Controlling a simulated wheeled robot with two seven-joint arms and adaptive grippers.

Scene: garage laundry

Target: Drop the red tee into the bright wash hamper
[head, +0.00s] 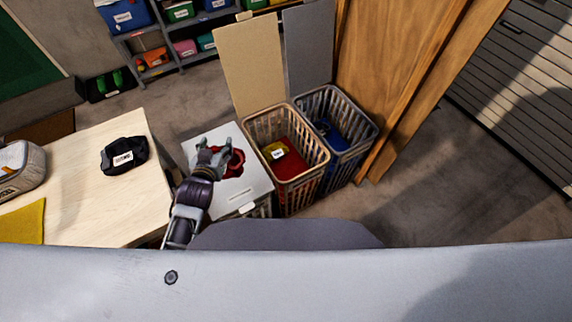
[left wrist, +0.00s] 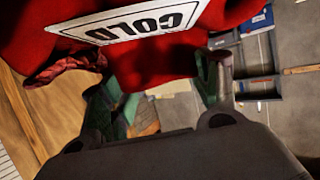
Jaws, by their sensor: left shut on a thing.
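My left gripper (head: 214,149) is shut on the red tee (head: 236,163) and holds it over a white-topped unit. In the left wrist view the tee (left wrist: 170,60) hangs bunched between the green fingers (left wrist: 160,88), with a white label reading COLD upside down. To the right stands a tan slatted hamper (head: 317,168) with red and yellow cloth inside, which looks like the bright wash hamper. The tee is left of its rim and apart from it. My right gripper is not in view.
A dark grey hamper (head: 366,146) with blue cloth stands against the tan one's right side. Beige (head: 248,62) and grey (head: 307,50) panels rise behind them.

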